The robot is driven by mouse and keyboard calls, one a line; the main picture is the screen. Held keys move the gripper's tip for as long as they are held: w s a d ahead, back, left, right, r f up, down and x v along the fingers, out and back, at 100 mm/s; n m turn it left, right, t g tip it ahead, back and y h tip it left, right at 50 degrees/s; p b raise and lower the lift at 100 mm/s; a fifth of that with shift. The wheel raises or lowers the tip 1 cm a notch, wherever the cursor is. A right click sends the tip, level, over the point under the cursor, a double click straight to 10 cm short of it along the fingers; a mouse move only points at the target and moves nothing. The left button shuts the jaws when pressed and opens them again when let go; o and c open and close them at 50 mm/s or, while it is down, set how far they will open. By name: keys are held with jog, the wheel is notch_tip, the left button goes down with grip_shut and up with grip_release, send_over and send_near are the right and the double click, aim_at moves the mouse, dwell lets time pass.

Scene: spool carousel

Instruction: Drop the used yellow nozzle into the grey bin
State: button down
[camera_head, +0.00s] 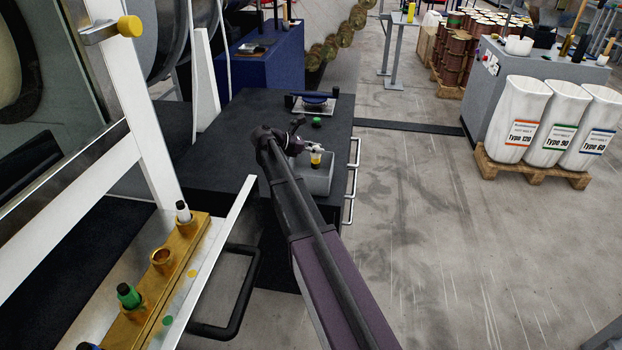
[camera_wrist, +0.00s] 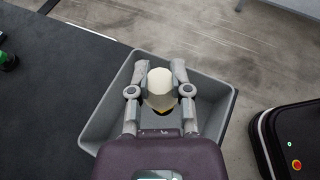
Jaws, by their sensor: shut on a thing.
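The used nozzle, with a yellow band and a pale top, is held in my gripper (camera_head: 312,150). In the wrist view the nozzle (camera_wrist: 161,82) shows its pale end between the two fingers of my gripper (camera_wrist: 160,80), with a little yellow below. The grey bin (camera_head: 318,184) stands on the dark cabinet top, directly beneath the nozzle as seen in both views. In the wrist view the bin's rim (camera_wrist: 100,125) surrounds the gripper. The gap between nozzle and bin floor is hard to judge.
A green nozzle (camera_head: 317,122) and a small stand with a blue item (camera_head: 315,102) are on the cabinet top (camera_head: 235,125) behind the bin. A brass rail (camera_head: 162,256) with a green nozzle (camera_head: 128,295) and a white-topped nozzle (camera_head: 183,211) is at front left.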

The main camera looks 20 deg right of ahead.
jog(key=shift+f, duration=0.25)
jog(key=shift+c, duration=2.4)
grip_release()
jog(key=shift+r, duration=0.2)
